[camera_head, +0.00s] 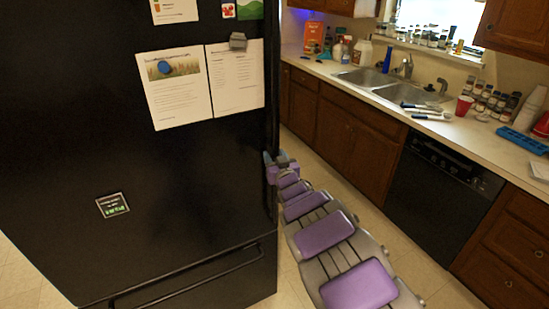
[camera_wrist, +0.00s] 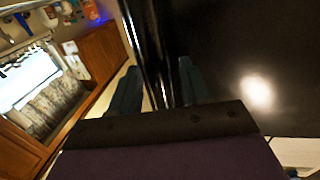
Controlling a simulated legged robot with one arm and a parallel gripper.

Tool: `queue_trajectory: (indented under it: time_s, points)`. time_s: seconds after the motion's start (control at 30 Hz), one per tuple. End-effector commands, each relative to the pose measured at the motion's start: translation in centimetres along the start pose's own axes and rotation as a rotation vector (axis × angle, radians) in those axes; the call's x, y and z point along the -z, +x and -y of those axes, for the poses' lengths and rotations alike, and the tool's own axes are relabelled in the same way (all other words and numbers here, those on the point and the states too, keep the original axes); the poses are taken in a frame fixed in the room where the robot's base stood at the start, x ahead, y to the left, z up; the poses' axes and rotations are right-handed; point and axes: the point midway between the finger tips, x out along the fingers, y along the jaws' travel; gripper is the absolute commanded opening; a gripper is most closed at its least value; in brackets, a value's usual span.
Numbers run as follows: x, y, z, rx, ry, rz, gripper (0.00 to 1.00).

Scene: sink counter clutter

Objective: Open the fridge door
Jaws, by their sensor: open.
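The black fridge door (camera_head: 160,170) fills the left of the head view, with papers and magnets on it. It looks shut. Its long vertical handle (camera_head: 271,90) runs along the door's right edge. My gripper (camera_head: 272,158) is at the handle's lower part, at the door's right edge. In the wrist view, the handle (camera_wrist: 155,60) runs down between the two teal fingers of my gripper (camera_wrist: 158,85). The fingers are open, one on each side of it. I cannot tell whether either finger touches it. The door's glossy face (camera_wrist: 240,60) lies to the right.
A lower drawer with a horizontal handle (camera_head: 190,283) is below the door. To the right is a counter with a sink (camera_head: 370,78), bottles and a red cup (camera_head: 464,105), above wooden cabinets and a black dishwasher (camera_head: 440,185). Tiled floor (camera_head: 340,180) lies between fridge and cabinets.

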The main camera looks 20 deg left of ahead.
Motion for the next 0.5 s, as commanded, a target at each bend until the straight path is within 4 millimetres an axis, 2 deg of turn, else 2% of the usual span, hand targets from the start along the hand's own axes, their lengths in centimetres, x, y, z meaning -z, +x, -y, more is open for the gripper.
queue_trajectory:
  time_s: [0.37,0.5]
  points:
    - [0.12,0.42,0.01,0.001,-0.001,-0.002,0.47]
    - [0.12,0.42,0.01,0.001,-0.001,-0.002,0.36]
